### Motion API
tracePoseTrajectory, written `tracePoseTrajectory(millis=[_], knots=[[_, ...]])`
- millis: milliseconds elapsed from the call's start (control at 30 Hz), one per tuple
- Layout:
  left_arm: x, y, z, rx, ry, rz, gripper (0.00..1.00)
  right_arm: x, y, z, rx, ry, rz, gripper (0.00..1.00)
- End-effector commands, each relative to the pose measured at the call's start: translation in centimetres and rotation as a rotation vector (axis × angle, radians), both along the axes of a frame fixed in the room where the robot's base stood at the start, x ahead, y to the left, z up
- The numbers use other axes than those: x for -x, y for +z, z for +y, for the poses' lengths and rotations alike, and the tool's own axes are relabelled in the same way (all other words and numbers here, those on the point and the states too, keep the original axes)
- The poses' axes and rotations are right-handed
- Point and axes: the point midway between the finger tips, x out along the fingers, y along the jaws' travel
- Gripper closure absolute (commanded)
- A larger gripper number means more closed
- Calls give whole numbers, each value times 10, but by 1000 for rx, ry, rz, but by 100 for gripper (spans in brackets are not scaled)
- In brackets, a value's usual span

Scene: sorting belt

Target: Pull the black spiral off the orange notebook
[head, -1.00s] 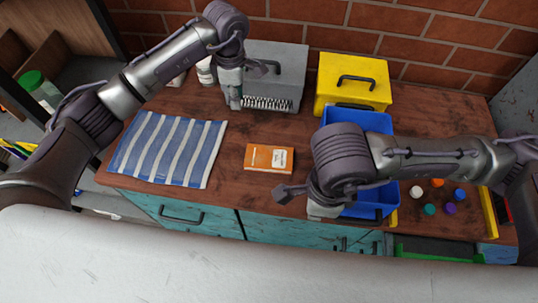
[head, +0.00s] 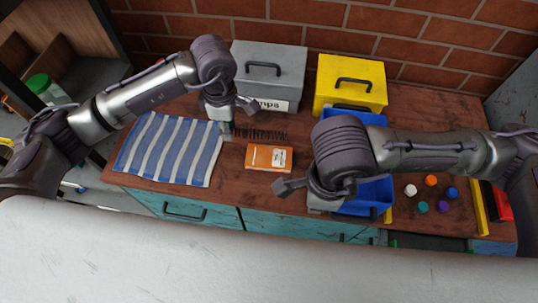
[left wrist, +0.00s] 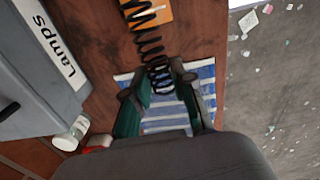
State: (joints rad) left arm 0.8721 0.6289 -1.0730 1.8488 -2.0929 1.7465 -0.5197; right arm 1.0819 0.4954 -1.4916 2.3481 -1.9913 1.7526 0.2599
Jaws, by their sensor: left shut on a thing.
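The orange notebook (head: 261,158) with a pale label lies flat on the wooden worktop, near its front edge. The black spiral (head: 262,134) is off the notebook, just behind it in the head view, with a narrow strip of wood showing between. My left gripper (head: 230,124) is shut on the spiral's left end. In the left wrist view the spiral (left wrist: 148,42) runs out from between the fingers (left wrist: 157,88) and overlaps the notebook (left wrist: 157,16) at the top. My right gripper (head: 292,188) hangs right of the notebook; its fingers are partly hidden.
A blue-and-white striped cloth (head: 168,150) lies left of the notebook. A grey box labelled Lamps (head: 270,72) and a yellow box (head: 350,81) stand behind. A blue bin (head: 378,194) is partly hidden by my right arm. Several coloured caps (head: 431,180) lie at right.

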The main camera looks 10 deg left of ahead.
Motion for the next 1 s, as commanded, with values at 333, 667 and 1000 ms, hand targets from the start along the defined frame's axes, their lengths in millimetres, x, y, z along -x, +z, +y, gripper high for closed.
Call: tracePoseTrajectory(millis=[333,667,1000], knots=[[36,4,1,0,-3,0,98,0,6,0,0,0,0,100],[47,5,2,0,0,0,98,0,6,0,0,0,0,100],[47,5,2,0,-1,0,98,0,6,0,0,0,0,100]])
